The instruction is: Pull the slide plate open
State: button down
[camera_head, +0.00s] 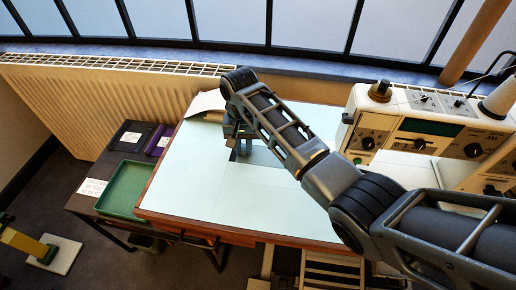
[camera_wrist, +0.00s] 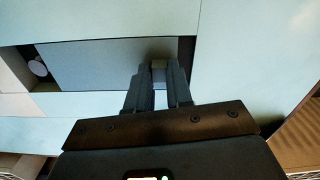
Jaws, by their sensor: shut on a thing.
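The slide plate (camera_wrist: 95,62) is a grey rectangular plate set in the pale table surface in the wrist view. Left of it is a dark opening with a small white round part (camera_wrist: 38,67) inside. My gripper (camera_wrist: 159,75) is shut on a small block-like grip at the plate's right part. In the head view my gripper (camera_head: 240,138) reaches down to the left half of the pale table top (camera_head: 190,190). My arm and gripper hide most of the plate there; a small dark opening shows beside the gripper.
A sewing machine (camera_head: 420,125) stands on the right side of the table. A radiator (camera_head: 90,105) runs behind, at the left. A low side table carries a green tray (camera_head: 128,188). The pale table top is clear around my gripper.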

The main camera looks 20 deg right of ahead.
jog(key=shift+w+a, duration=0.45)
jog(key=shift+a, duration=0.1)
jog(key=c, duration=1)
grip_release()
notch_tip(320, 180, up, 8)
jog(key=shift+f, duration=0.15)
